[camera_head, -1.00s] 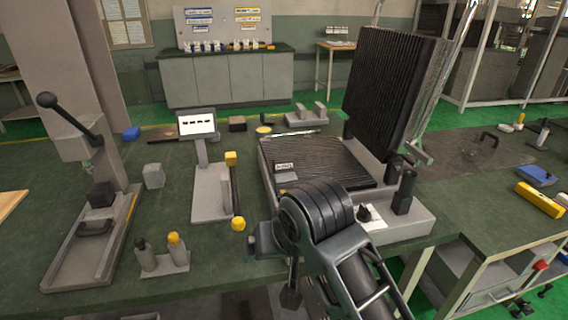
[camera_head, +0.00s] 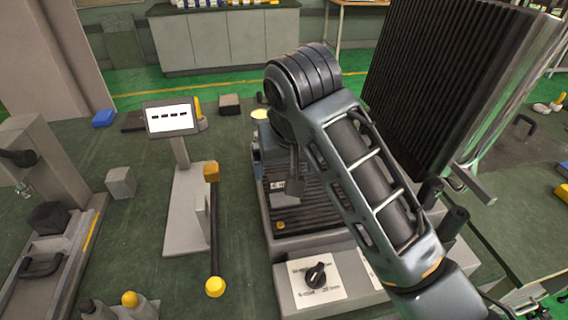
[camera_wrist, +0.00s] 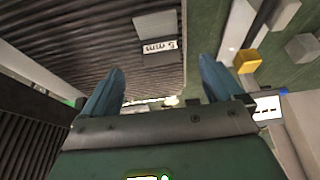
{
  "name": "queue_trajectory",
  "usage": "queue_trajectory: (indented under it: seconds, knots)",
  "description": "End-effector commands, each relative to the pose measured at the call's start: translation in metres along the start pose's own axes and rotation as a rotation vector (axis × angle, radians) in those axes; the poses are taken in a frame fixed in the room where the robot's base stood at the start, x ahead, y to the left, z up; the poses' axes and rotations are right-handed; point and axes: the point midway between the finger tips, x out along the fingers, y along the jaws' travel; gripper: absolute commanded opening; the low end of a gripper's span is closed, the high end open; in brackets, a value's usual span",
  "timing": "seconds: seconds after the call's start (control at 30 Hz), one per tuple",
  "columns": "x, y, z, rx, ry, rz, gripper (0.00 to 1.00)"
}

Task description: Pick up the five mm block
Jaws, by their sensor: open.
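The five mm block (camera_wrist: 156,23) is a small grey block with a white "5 mm" label on one side. It lies on the dark ribbed lower plate (camera_wrist: 90,35) of the heating press. In the head view the block (camera_head: 286,199) is on the same plate, just below my arm. My gripper (camera_wrist: 160,66) is open, with its two blue fingers spread and nothing between them. In the wrist view the block is beyond the fingertips, apart from them. In the head view my arm hides most of the gripper.
The raised ribbed upper plate (camera_head: 435,85) stands to the right of my arm. A scale-like stand with a display (camera_head: 170,117) and a yellow-ended bar (camera_head: 214,230) are left of the press. A black knob (camera_head: 316,275) is on the press front.

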Motion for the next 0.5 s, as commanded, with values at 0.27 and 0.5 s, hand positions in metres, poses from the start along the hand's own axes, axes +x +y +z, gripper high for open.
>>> queue_trajectory:
  seconds: [0.27,0.5]
  knots:
    - [0.016,0.000,0.000,-0.001,-0.004,0.003,0.94]
    - [0.041,-0.001,0.001,0.000,-0.005,0.004,0.94]
